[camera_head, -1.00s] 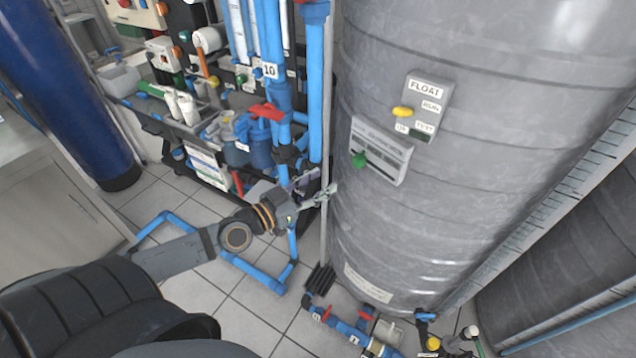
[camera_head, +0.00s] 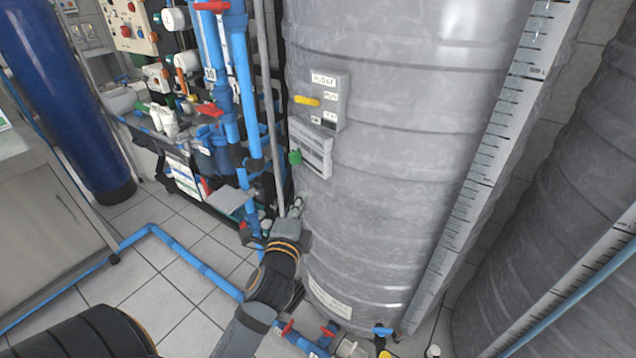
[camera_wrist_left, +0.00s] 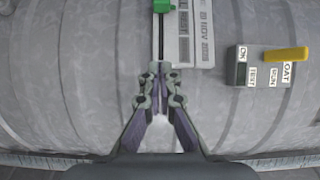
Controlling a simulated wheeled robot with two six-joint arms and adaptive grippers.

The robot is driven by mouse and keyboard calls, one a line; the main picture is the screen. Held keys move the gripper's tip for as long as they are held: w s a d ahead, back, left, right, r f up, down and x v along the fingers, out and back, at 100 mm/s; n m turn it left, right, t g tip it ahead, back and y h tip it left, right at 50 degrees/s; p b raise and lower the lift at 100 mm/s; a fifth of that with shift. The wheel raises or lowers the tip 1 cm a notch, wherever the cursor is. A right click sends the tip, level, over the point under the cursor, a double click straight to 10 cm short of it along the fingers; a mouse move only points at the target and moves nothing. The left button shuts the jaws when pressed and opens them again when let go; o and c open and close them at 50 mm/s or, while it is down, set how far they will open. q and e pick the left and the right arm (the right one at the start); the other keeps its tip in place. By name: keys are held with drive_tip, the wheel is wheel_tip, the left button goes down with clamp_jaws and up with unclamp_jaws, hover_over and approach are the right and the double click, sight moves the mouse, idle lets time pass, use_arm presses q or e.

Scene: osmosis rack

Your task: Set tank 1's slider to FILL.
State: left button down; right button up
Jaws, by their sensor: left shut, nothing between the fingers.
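The grey tank (camera_head: 400,190) carries a pale slider panel (camera_head: 316,152) with a green knob (camera_head: 295,157) at its left edge. In the left wrist view the green knob (camera_wrist_left: 163,5) is at the top edge, at one end of a dark slot (camera_wrist_left: 161,42) beside printed panel text (camera_wrist_left: 195,35). My left gripper (camera_head: 298,203) is just below the panel, close to the tank wall. In the wrist view its fingertips (camera_wrist_left: 160,72) are together and empty, near the slot's other end, apart from the knob. Contact with the panel cannot be told. My right gripper is out of view.
A FLOAT switch box (camera_head: 330,100) with a yellow lever (camera_head: 307,101) is above the slider panel; it also shows at right in the wrist view (camera_wrist_left: 262,67). Blue pipes (camera_head: 240,90) and a grey vertical pole (camera_head: 268,110) stand close left of the tank. A ruled gauge strip (camera_head: 485,165) runs down its right side.

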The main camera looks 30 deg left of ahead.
use_arm(q)
approach(292, 161)
drive_tip(key=shift+y, duration=0.4)
drive_tip(key=w+d, duration=0.1)
drive_tip(key=w, duration=0.1)
drive_tip(key=w+d, duration=0.2)
drive_tip(key=w, duration=0.1)
drive_tip(key=shift+w+d+p, duration=0.2)
drive_tip(key=shift+w+p, duration=0.1)
drive_tip(key=shift+w, duration=0.05)
drive_tip(key=a, duration=0.1)
drive_tip(key=w+a, duration=0.1)
drive_tip(key=a, duration=0.1)
drive_tip(key=shift+w, duration=0.15)
drive_tip(key=shift+w+a, duration=0.15)
drive_tip(key=shift+a, duration=0.1)
use_arm(e)
drive_tip(key=shift+s+a+r, duration=0.2)
drive_tip(key=shift+a+r, duration=0.05)
drive_tip(key=shift+r, duration=0.05)
use_arm(q)
drive_tip(key=a, duration=0.1)
drive_tip(key=w+a, duration=0.1)
drive_tip(key=a, duration=0.1)
drive_tip(key=shift+w+p, duration=0.15)
drive_tip(key=shift+p, duration=0.15)
drive_tip(key=shift+d+r, duration=0.15)
use_arm(e)
drive_tip(key=shift+a+r, duration=0.1)
drive_tip(key=shift+r, duration=0.1)
